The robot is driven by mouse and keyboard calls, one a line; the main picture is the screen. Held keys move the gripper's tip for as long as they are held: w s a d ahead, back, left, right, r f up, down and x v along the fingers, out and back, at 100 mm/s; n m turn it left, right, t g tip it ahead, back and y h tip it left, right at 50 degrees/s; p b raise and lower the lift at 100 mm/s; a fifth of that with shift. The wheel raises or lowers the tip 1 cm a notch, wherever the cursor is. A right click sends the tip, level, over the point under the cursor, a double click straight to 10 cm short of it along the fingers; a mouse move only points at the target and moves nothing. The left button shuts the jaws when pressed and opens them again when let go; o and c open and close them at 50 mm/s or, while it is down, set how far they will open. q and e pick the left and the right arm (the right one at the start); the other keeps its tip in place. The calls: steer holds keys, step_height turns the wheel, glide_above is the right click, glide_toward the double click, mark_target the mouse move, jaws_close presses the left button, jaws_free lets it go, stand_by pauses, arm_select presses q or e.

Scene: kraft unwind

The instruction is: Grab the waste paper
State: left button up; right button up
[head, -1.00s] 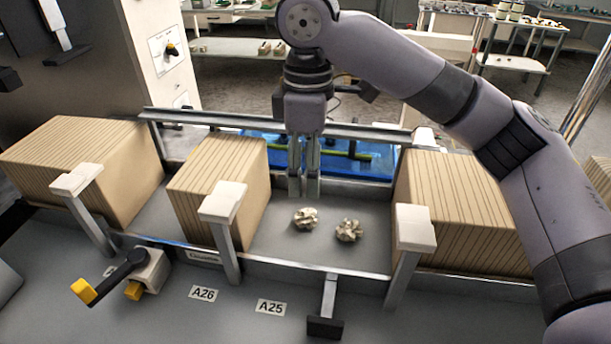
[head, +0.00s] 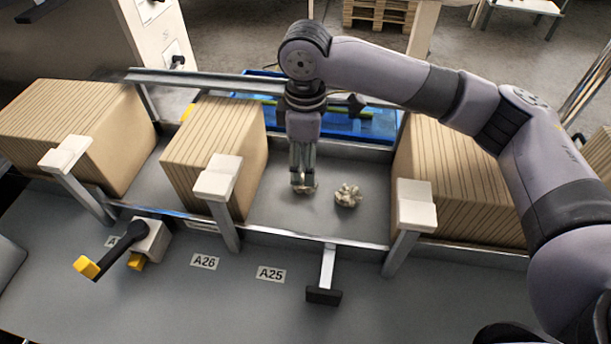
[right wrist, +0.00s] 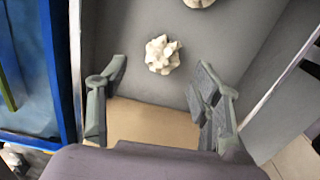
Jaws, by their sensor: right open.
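Two pale crumpled balls of waste paper lie on the grey floor of the bay. The left ball (head: 307,188) is partly hidden behind my right gripper (head: 303,180), which points down at it. The right ball (head: 348,195) lies clear beside it. In the right wrist view the nearer ball (right wrist: 162,54) sits centred just beyond the fingertips, and the other ball (right wrist: 198,3) is cut by the top edge. My right gripper (right wrist: 161,66) is open with nothing held; contact with the ball cannot be told. My left gripper is not in view.
Ribbed tan stacks (head: 215,150) and (head: 455,190) flank the bay. A metal rail (head: 330,242) runs along its front, with white-capped posts (head: 414,205). A blue tray (head: 365,125) lies behind. A yellow-tipped lever (head: 100,258) stands at front left.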

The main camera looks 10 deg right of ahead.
mark_target(300, 188)
steer(key=shift+f, duration=0.25)
steer(key=shift+s+f+p, duration=0.1)
steer(key=shift+f+p, duration=0.1)
steer(key=shift+p, duration=0.15)
step_height(300, 188, down, 4)
steer(key=shift+s+f+p, duration=0.1)
steer(key=shift+f+p, duration=0.1)
steer(key=shift+p, duration=1)
steer(key=shift+f, duration=0.2)
steer(key=c, duration=0.8)
